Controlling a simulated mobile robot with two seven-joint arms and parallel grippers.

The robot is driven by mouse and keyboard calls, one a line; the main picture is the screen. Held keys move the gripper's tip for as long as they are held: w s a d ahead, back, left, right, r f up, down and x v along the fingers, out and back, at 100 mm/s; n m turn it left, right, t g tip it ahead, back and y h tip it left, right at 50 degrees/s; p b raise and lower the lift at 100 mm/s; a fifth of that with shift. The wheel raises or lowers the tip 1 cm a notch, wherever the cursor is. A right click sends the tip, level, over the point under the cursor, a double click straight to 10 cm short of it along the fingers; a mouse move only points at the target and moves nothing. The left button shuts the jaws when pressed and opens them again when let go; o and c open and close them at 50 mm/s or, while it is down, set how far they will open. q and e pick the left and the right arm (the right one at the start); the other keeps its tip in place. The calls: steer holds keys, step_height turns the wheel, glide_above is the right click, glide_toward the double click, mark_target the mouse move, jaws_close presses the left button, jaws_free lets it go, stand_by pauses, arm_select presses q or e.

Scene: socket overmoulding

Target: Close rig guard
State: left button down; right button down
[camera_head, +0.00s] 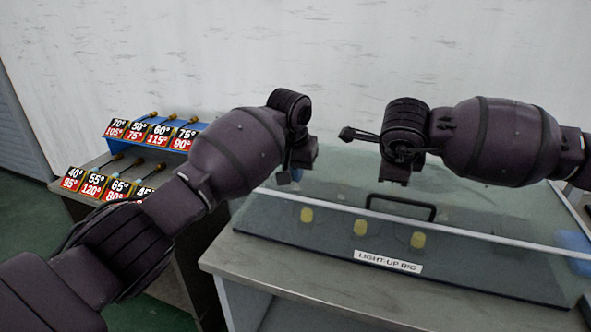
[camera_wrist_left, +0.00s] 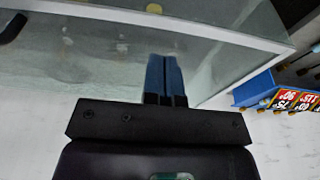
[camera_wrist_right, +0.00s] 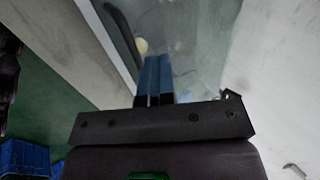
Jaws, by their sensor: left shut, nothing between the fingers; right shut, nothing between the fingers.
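The light-up rig (camera_head: 388,261) stands on a grey bench and carries a label on its dark front. Its clear guard (camera_head: 480,208) has a pale front edge and a black handle (camera_head: 402,200). I cannot tell whether the guard is fully down. My left gripper (camera_head: 287,178) is shut and empty above the guard's left part; its blue fingers (camera_wrist_left: 165,78) show against the glass in the left wrist view. My right gripper (camera_head: 397,180) is shut and empty just above the handle, its tips hard to make out. Its blue fingers (camera_wrist_right: 153,75) point towards the glass in the right wrist view.
Several yellow pieces (camera_head: 360,227) show along the rig's front. A pale wall is behind. The bench's front strip (camera_head: 290,278) is clear.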

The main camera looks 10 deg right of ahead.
arm_select(q)
steer(key=shift+s+a+f+t, duration=0.15)
steer(key=shift+f+t, duration=0.15)
steer(key=shift+f, duration=0.65)
arm_select(e)
steer(key=c, duration=1.2)
jaws_free()
steer(key=shift+o, duration=0.2)
